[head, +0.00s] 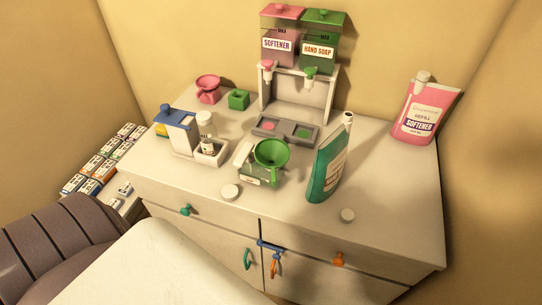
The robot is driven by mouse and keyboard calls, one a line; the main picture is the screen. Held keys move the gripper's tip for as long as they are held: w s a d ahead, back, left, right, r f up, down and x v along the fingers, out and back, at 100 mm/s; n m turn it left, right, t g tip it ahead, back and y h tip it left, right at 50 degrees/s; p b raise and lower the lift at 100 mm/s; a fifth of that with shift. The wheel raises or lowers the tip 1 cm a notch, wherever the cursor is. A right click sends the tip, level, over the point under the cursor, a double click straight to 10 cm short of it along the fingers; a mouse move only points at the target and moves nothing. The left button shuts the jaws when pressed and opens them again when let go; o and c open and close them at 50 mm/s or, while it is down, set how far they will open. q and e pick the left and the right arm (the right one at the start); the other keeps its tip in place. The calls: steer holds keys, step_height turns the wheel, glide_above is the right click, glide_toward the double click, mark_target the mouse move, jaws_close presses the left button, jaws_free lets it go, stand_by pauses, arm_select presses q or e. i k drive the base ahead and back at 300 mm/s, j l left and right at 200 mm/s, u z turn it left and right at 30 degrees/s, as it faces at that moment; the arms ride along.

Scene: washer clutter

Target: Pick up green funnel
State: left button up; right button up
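The green funnel (270,152) is on the white cabinet top (385,215), near the middle. Its wide mouth faces up, and its lower part overlaps a dark green container (255,176) with a pale label. I cannot tell whether the funnel sits in that container or stands in front of it. Neither of my grippers shows in the head view, so their state cannot be seen.
A tall green bottle (325,168) stands close right of the funnel. A dispenser stand (333,98) with pink and green tanks is behind. A pink refill pouch (425,112) is at right. White caps (230,191) lie in front; the right front is mostly clear.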

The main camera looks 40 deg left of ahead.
mark_target(272, 154)
steer(key=u, duration=1.35)
